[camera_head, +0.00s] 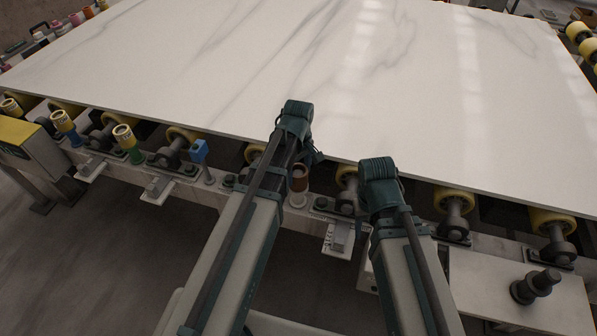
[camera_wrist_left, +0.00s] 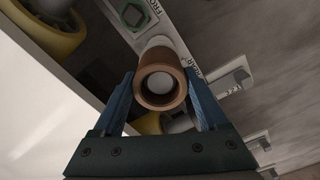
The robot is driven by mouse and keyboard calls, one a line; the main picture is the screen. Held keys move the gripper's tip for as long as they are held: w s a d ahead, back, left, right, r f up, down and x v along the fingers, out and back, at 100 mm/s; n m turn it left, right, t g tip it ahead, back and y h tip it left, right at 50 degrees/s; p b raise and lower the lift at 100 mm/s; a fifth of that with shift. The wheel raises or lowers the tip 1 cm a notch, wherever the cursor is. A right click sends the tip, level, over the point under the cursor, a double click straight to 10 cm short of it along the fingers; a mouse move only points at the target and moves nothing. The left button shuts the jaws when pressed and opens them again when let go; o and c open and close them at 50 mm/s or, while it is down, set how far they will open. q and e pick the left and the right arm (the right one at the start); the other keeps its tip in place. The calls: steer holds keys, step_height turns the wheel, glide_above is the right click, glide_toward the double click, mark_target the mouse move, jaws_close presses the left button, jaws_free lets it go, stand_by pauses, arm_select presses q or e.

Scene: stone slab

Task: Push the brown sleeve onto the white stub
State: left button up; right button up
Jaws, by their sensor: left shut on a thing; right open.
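The brown sleeve (camera_wrist_left: 160,59) sits between the two blue fingers of my left gripper (camera_wrist_left: 160,90), which is shut on it. The sleeve (camera_head: 299,180) also shows in the head view, upright beside my left gripper (camera_head: 312,157). The white stub (camera_head: 297,201) shows just below the sleeve. In the left wrist view, white shows through the sleeve's bore and behind its far end, in line with it. How far the stub reaches into the sleeve I cannot tell. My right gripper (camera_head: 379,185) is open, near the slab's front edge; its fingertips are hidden.
A large white marble slab (camera_head: 300,65) lies on yellow rollers (camera_head: 455,200) behind the rail. A dark knob (camera_head: 535,286) stands at the right.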

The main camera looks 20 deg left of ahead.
arm_select(q)
steer(key=shift+f, duration=0.3)
steer(key=o, duration=1.4)
steer(key=shift+r, duration=0.1)
steer(key=shift+c, duration=0.2)
steer(key=shift+r, duration=0.1)
step_height(320, 180, up, 14)
steer(key=p, duration=1.3)
steer(key=shift+f+p, duration=0.2)
steer(key=shift+p, duration=0.1)
steer(key=s+d+m+y, duration=0.1)
steer(key=s+d+m, duration=0.9)
steer(key=s+m, duration=0.4)
steer(key=shift+d+m, duration=0.2)
steer(key=shift+m, duration=0.5)
